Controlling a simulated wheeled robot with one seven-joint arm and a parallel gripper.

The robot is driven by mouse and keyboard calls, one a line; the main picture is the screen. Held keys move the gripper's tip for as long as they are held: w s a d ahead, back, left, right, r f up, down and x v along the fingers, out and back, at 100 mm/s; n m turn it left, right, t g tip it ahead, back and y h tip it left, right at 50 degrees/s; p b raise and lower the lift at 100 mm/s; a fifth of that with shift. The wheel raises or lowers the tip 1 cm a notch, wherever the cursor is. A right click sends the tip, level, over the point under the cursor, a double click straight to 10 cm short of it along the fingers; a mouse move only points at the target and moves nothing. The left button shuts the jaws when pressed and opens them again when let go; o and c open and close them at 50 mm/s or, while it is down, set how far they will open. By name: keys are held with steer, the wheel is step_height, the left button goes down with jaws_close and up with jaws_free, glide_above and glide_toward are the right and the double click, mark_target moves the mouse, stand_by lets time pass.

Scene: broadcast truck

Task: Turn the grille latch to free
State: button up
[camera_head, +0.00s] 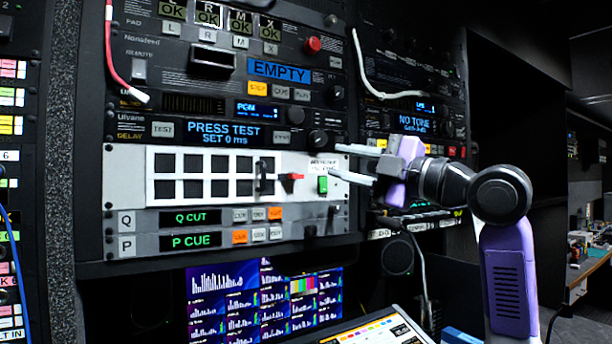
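The white grille (216,162) with square black openings is set flat in the light panel of the rack, and a dark upright handle (262,177) is at its right side. Whether the fingers touch the panel I cannot tell.
Above is a unit with a blue PRESS TEST display (224,133) and knobs. A white cable (362,75) hangs at upper right. Monitors (265,295) glow underneath.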

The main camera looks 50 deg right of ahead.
mark_target(300, 177)
steer(key=shift+w+a+f+n+g+y+p, duration=0.15)
steer(key=shift+w+a+f+n+g+p, duration=0.35)
steer(key=shift+w, duration=0.8)
steer(key=shift+w+a+f+n+g+y+p, duration=0.1)
steer(key=shift+w+a+f+n+g+p, duration=0.35)
steer(key=shift+w, duration=0.85)
steer(key=shift+w+a+f+n+g+y+p, duration=0.15)
steer(key=shift+w+f+n+p, duration=0.15)
steer(key=shift+w+n+p, duration=0.7)
steer(key=shift+w+m+b, duration=0.25)
steer(key=shift+w+b, duration=0.05)
steer(key=shift+b, duration=0.1)
jaws_close()
